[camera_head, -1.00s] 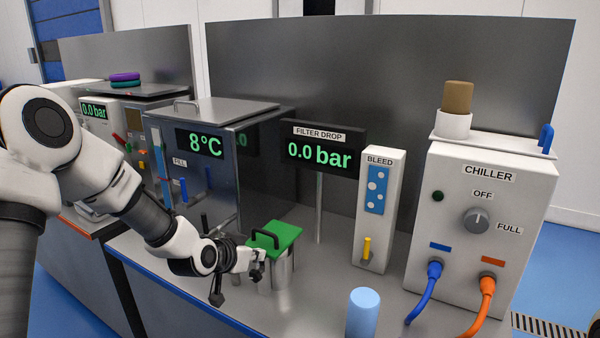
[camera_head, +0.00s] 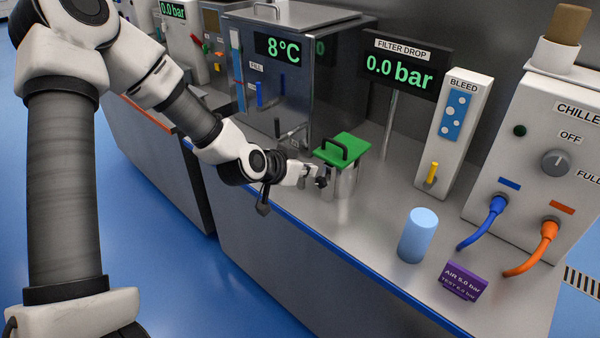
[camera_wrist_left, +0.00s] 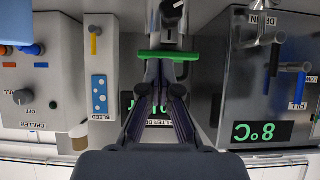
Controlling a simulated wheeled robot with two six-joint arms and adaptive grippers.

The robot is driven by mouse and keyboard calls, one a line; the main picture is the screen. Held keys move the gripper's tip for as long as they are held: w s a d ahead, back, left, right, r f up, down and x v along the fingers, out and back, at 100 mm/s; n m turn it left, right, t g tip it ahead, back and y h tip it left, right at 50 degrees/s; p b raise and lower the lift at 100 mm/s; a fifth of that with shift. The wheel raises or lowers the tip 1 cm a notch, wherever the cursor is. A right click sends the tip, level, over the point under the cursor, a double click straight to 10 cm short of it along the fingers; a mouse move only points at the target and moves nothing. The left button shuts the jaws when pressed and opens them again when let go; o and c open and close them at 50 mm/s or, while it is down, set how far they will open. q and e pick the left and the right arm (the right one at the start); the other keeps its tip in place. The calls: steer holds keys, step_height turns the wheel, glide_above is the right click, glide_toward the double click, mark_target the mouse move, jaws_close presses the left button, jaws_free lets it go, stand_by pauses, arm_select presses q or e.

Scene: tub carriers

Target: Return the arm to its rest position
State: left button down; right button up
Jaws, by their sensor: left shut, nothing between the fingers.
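My left arm comes in from the left of the head view, over the blue floor and the counter's front edge. Its left gripper (camera_head: 312,176) is shut and empty, just left of the metal canister (camera_head: 343,183) with the green lid (camera_head: 342,148). I cannot tell whether the fingers touch the canister. In the left wrist view, which is upside down, the closed fingers (camera_wrist_left: 163,92) point at the green lid (camera_wrist_left: 168,56). My right gripper is not in view.
A tank reading 8°C (camera_head: 278,80) stands behind the gripper. The filter drop display (camera_head: 402,65), bleed unit (camera_head: 458,130) and chiller (camera_head: 545,130) stand to the right. A light blue cylinder (camera_head: 417,238) and purple block (camera_head: 462,281) are near the front edge. The floor (camera_head: 180,290) is clear.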

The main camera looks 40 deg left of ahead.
arm_select(q)
steer(key=s+d+f+m+g, duration=0.25)
steer(key=s+f, duration=0.45)
steer(key=f, duration=0.4)
steer(key=s+d+f+m+g, duration=0.15)
steer(key=s+f+g, duration=0.25)
steer(key=s+f, duration=0.45)
steer(key=s+d+f+n+g, duration=0.2)
steer(key=s+f+n, duration=0.1)
steer(key=s+f, duration=0.2)
steer(key=s+d+f+n+g+y, duration=0.1)
steer(key=s+d+f+n+g, duration=0.1)
steer(key=s+f, duration=0.4)
steer(key=s+d+n, duration=0.1)
steer(key=s, duration=0.3)
steer(key=shift+g, duration=0.35)
steer(key=shift+w+r+y, duration=0.1)
steer(key=shift+y, duration=0.2)
